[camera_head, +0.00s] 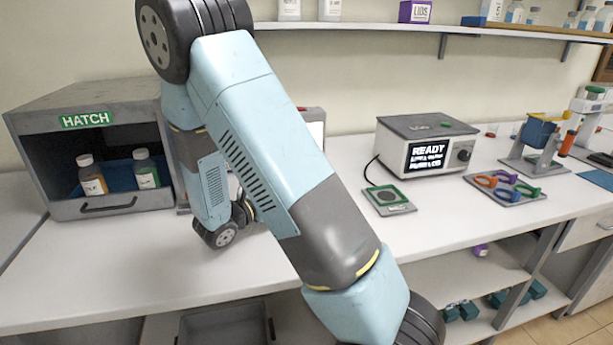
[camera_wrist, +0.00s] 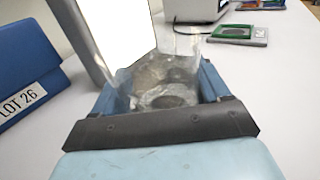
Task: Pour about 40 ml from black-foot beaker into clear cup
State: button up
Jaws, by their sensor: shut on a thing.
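My gripper (camera_wrist: 165,85) shows in the wrist view with its two blue fingers shut on a clear, see-through vessel (camera_wrist: 160,76). I take this vessel to be the black-foot beaker; a dark grey oval shows through its lower part, but I cannot make out its foot clearly. Its tilt and the liquid level are hard to tell. A faint clear outline (camera_wrist: 188,38) stands just beyond it at the upper right, perhaps the clear cup; I cannot tell whether the two touch. In the head view my own arm hides the gripper, the beaker and the cup.
A bright white panel (camera_wrist: 115,28) stands close behind the gripper. A blue block marked LOT 26 (camera_wrist: 28,80) is at left. The hatch (camera_head: 90,120) holds two bottles. A green-edged pad (camera_head: 388,198) lies before the READY device (camera_head: 425,145). The front counter is clear.

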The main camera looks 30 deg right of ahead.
jog(key=shift+a, duration=0.35)
jog(key=shift+d, duration=0.1)
jog(key=shift+w+d+r+g+y, duration=0.15)
jog(key=shift+d+g+y, duration=0.15)
jog(key=shift+y, duration=0.4)
jog(key=shift+w+d+r+g+y, duration=0.1)
jog(key=shift+w+d+g+y, duration=0.2)
jog(key=shift+y, duration=0.4)
jog(key=d+y, duration=0.1)
jog(key=y, duration=0.1)
jog(key=d+g+y, duration=0.1)
jog(key=y, duration=0.1)
jog(key=shift+w+d+f+p, duration=0.15)
jog(key=shift+w+d+p, duration=0.1)
jog(key=shift+w+p, duration=0.1)
jog(key=shift+d+r+g+y, duration=0.15)
jog(key=shift+r+g+y, duration=0.45)
jog(key=shift+r+y, duration=0.25)
jog(key=shift+f+g+y, duration=0.3)
jog(key=shift+f+y, duration=0.1)
jog(key=shift+y, duration=0.35)
jog(key=shift+r+y, duration=0.1)
jog(key=shift+y, duration=0.2)
jog(key=shift+r+g+y+p, duration=0.75)
jog(key=shift+y+p, duration=0.1)
jog(key=shift+y, duration=0.55)
jog(key=shift+w+d, duration=0.15)
